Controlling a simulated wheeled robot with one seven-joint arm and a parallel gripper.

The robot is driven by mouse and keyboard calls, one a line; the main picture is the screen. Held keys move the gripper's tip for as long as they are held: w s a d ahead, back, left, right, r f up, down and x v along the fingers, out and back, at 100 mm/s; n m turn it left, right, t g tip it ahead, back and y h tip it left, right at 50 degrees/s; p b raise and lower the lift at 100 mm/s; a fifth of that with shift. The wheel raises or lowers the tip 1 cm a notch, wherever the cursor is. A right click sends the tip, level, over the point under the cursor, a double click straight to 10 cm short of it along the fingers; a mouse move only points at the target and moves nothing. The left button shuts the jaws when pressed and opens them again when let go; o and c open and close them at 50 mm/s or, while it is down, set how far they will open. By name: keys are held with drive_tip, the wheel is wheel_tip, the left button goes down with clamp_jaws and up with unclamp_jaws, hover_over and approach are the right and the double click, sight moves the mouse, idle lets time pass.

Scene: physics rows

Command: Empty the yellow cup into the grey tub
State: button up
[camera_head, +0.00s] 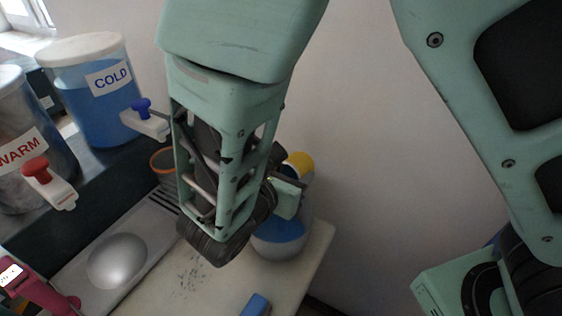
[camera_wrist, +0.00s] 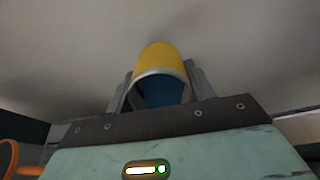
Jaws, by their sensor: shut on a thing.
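The yellow cup (camera_head: 299,163) shows in the head view behind my gripper (camera_head: 285,190). In the wrist view the same cup (camera_wrist: 160,60) sits between the two fingers (camera_wrist: 160,92), its pale rim facing the camera and blue visible inside the mouth. My gripper is shut on the cup. Below it in the head view is a rounded grey tub (camera_head: 279,249) with blue in it, near the right edge of the counter. My wrist hides part of the cup and tub. I cannot tell the cup's exact tilt or whether anything is flowing.
Dispensers marked COLD (camera_head: 90,100) and WARM (camera_head: 22,150) stand at the left. An orange-rimmed container (camera_head: 163,165) stands behind my wrist. A pink device (camera_head: 38,290) and a blue object (camera_head: 256,305) are nearer. Dark specks mark the pale counter.

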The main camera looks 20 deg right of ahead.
drive_tip(key=h, duration=0.1)
drive_tip(key=t+b, duration=0.1)
drive_tip(key=t+h, duration=0.1)
drive_tip(key=shift+s+a+h, duration=0.3)
drive_tip(key=shift+s+a+r+t+h+b, duration=0.15)
drive_tip(key=shift+r+t+h+b, duration=0.1)
drive_tip(key=shift+t+h, duration=0.35)
drive_tip(key=shift+s+a+r+t+h+b, duration=0.1)
drive_tip(key=shift+r+t+h, duration=0.15)
drive_tip(key=shift+t+h, duration=0.35)
drive_tip(key=shift+r+p, duration=0.2)
drive_tip(key=shift+p, duration=0.5)
